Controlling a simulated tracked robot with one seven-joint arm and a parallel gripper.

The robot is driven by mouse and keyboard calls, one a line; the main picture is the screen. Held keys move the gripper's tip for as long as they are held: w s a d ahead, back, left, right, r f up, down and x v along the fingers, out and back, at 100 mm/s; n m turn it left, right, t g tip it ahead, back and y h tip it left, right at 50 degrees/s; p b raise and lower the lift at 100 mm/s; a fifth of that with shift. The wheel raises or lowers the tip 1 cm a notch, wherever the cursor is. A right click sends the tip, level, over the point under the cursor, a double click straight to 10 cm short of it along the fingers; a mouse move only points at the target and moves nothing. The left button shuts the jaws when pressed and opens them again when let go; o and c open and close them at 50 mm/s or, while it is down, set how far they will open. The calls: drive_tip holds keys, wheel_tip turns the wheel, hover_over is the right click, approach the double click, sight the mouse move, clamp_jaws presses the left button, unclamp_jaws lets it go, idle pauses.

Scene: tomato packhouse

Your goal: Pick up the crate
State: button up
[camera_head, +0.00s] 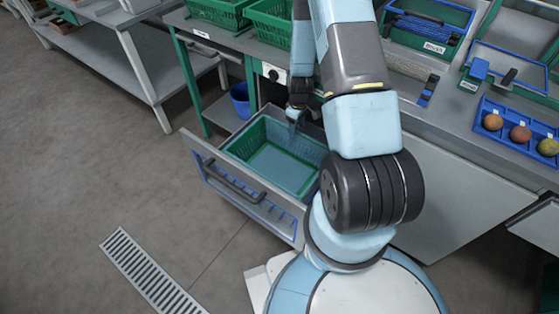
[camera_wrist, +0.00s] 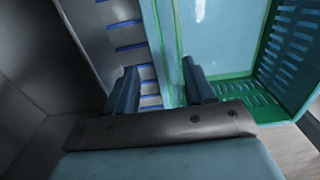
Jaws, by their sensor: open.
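The green crate (camera_head: 277,165) with slatted sides and a pale blue-green floor sits empty in the open drawer (camera_head: 212,180). In the wrist view its slatted green wall (camera_wrist: 297,48) and pale floor fill the right side. My gripper (camera_head: 293,127) points down at the crate's back rim. In the wrist view my gripper (camera_wrist: 160,75) is open, with its two dark fingers apart and a crate wall running between them. One finger is on the inner side and one on the outer side. I cannot tell whether either touches the wall.
More green crates (camera_head: 268,22) stand on the bench above the drawer. A blue bin (camera_head: 240,98) is on a low shelf. A blue tray (camera_head: 515,128) with several tomatoes lies on the counter at right. The floor at left is clear, with a drain grate (camera_head: 150,270).

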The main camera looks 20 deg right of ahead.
drive_tip(key=shift+s+a+f, duration=0.1)
drive_tip(key=shift+f, duration=1.85)
drive_tip(key=shift+c, duration=0.3)
clamp_jaws()
